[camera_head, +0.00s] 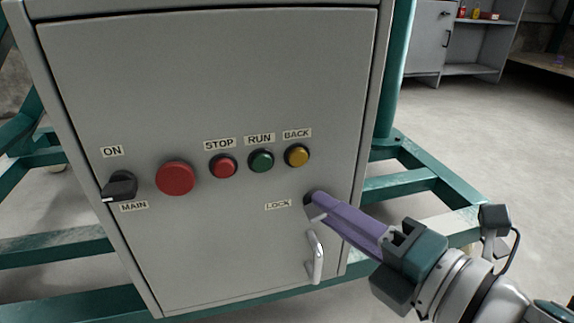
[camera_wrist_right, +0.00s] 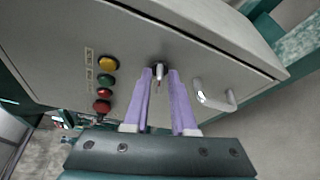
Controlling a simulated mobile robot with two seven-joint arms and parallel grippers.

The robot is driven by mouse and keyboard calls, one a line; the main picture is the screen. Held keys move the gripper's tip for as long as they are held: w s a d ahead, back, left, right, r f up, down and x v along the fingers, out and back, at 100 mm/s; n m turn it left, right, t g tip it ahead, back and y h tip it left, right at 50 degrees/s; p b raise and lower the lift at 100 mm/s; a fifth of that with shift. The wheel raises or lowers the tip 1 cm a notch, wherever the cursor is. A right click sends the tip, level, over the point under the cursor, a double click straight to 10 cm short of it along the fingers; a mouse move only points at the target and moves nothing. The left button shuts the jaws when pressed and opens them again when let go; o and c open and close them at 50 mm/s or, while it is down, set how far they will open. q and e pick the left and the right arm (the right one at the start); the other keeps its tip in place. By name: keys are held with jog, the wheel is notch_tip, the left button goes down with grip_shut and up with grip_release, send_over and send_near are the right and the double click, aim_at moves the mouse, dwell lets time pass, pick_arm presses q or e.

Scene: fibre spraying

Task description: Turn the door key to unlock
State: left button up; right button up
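The grey cabinet door (camera_head: 210,70) faces me, with a LOCK label (camera_head: 278,204) low on its right side. The lock with its key (camera_wrist_right: 159,72) shows in the right wrist view, between and just beyond the fingertips. In the head view the fingers mostly hide it. My right gripper (camera_head: 316,205) has purple fingers and reaches in from the right to the lock. In the wrist view the right gripper (camera_wrist_right: 160,73) has a gap between its fingers, with the key in that gap; I see no clear contact. My left gripper is not in view.
A metal door handle (camera_head: 316,257) sits just below the right gripper. Red, green and yellow buttons (camera_head: 261,161) and a black MAIN switch (camera_head: 120,187) are on the door. A teal frame (camera_head: 405,180) surrounds the cabinet. Open floor lies to the right.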

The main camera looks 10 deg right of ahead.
jog(key=shift+o, duration=1)
jog(key=p+v, duration=0.4)
jog(key=v, duration=0.6)
